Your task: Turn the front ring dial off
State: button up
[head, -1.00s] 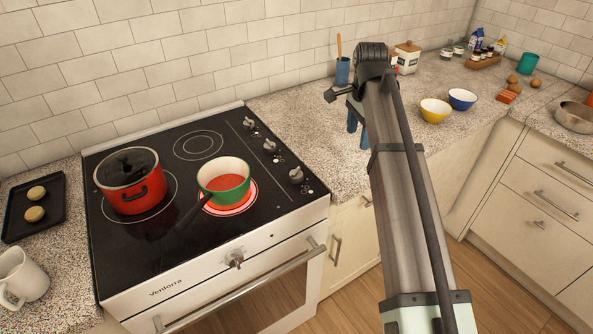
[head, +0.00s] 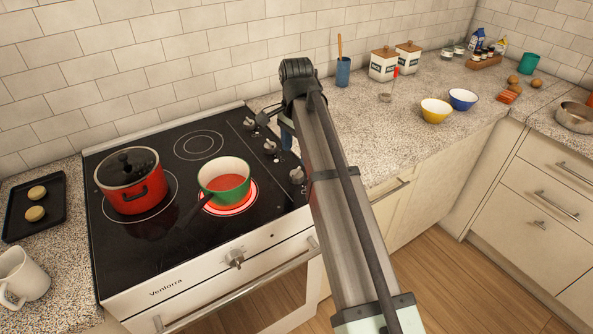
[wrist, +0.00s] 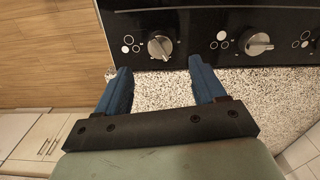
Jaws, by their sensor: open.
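The front ring dial (head: 297,175) is a silver knob at the front end of the dial row on the hob's right edge. It also shows in the wrist view (wrist: 160,45), with its grip slanted, just beyond the fingertips and roughly centred between them. My gripper (head: 287,140) is over the hob's right edge; in the wrist view (wrist: 160,69) its blue fingers are apart and empty. The front ring (head: 236,208) glows red under a green pan (head: 225,180) of red contents.
A middle dial (wrist: 256,43) sits beside the front one, and a back dial (head: 249,124) beyond. A red lidded pot (head: 132,180) stands on the left ring. The oven knob (head: 235,259) is on the front panel. Canisters (head: 383,64) and bowls (head: 436,111) stand right.

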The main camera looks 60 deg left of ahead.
aim_at(297, 170)
notch_tip(297, 170, down, 8)
jog(key=shift+f, duration=0.1)
dwell(0.4)
jog(key=shift+c, duration=0.5)
jog(key=c, duration=1)
jog(key=shift+o, duration=0.2)
jog(key=shift+n, duration=0.4)
jog(key=n, duration=0.5)
jog(key=shift+n, duration=0.3)
jog(key=n, duration=0.5)
jog(key=shift+n, duration=0.4)
